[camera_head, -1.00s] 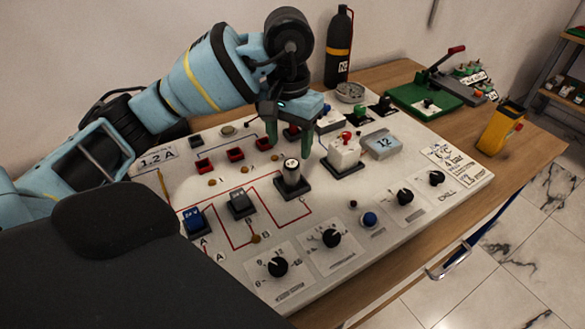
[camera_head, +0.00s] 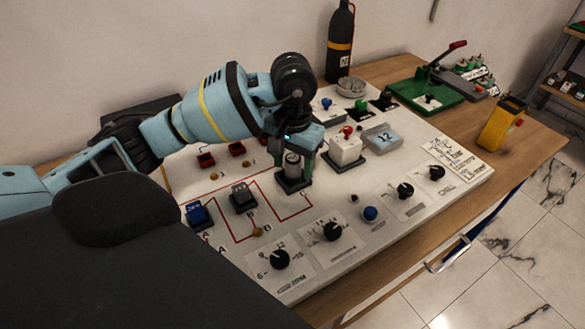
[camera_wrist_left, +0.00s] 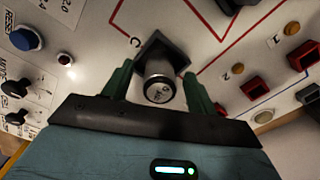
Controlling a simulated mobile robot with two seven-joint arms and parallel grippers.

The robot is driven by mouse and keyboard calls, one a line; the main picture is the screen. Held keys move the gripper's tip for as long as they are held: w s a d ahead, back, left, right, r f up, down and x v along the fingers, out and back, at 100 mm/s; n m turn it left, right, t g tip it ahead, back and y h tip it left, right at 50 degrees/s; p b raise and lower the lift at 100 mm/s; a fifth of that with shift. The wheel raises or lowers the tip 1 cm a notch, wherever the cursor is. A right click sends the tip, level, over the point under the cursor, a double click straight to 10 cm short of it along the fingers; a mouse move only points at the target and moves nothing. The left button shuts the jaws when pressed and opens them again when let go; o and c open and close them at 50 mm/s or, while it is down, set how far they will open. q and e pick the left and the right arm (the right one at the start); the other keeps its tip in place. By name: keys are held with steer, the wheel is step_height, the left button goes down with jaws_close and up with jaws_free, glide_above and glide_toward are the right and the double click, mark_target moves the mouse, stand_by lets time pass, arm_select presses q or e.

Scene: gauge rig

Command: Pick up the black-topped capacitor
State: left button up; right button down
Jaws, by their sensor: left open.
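The capacitor (camera_head: 292,171) is a short upright cylinder with a pale silvery body, set in a dark square base on the white panel. My left gripper (camera_head: 295,164) is above it, pointing down, with its green fingers open on either side. In the left wrist view, the capacitor (camera_wrist_left: 159,84) shows its dark top with small light markings, between the two fingers (camera_wrist_left: 157,88). I cannot tell whether either finger touches it. In the head view its top is largely hidden by the gripper. My right gripper is out of view.
A white block with a red knob (camera_head: 346,146) stands close to the right of the gripper. A grey switch (camera_head: 243,196) and a blue switch (camera_head: 197,214) are to the left. Black dials (camera_head: 333,231) line the panel's front. A black bottle (camera_head: 340,45) stands behind.

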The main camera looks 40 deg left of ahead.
mark_target(294, 160)
arm_select(q)
steer(key=c, duration=1.1)
steer(key=shift+r, duration=0.15)
steer(key=shift+r, duration=0.6)
step_height(294, 160, up, 2)
steer(key=shift+d+r+b, duration=0.1)
steer(key=shift+d+b, duration=0.05)
steer(key=shift+b, duration=0.15)
steer(key=s+d, duration=0.2)
steer(key=d, duration=0.2)
steer(key=s+d+r, duration=0.1)
steer(key=s+d, duration=0.1)
steer(key=d, duration=0.3)
steer(key=s+d, duration=0.2)
steer(key=d, duration=0.3)
steer(key=shift+s+d+r+b, duration=0.15)
steer(key=shift+s+d+b, duration=0.1)
steer(key=shift+b, duration=0.15)
